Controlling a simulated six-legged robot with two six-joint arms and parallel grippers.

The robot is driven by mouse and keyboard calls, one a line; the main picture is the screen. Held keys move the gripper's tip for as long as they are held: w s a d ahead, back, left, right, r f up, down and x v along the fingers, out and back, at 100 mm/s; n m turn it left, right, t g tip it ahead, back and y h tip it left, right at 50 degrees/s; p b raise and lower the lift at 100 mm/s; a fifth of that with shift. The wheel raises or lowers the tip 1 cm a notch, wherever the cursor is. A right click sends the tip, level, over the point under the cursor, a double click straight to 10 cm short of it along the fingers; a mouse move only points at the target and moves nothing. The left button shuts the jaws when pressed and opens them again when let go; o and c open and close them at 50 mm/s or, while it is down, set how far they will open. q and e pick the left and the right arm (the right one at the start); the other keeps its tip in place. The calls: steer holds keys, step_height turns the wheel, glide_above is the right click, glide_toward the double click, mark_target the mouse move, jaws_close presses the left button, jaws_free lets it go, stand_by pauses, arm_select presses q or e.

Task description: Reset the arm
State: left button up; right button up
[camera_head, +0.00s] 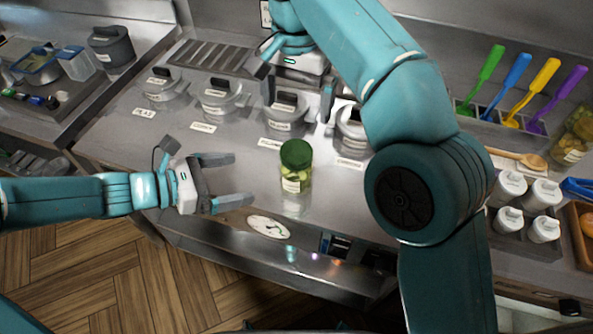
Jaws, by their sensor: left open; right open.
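My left gripper (242,180) reaches in from the left over the front part of the steel counter (130,148). Its two fingers are spread and point right, with nothing between them. A glass jar (296,184) with a dark green lid stands upright just right of its fingertips, apart from them. My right arm comes up from the lower right and bends over the counter's back. My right gripper (295,88) is open, fingers down, above the row of lidded pots. It appears empty, though a black pot handle shows behind its fingers. My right arm hides part of the counter.
Several lidded pots (219,104) with labels line the counter's middle. On the right are a rack with coloured spatulas (489,75), a wooden spoon (520,157) and several white bottles (508,189). A side counter (66,113) stands left.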

arm_select(q)
steer(key=shift+s+a+r, duration=0.1)
steer(key=shift+s+a, duration=0.05)
steer(key=shift+a, duration=0.15)
stand_by(0.4)
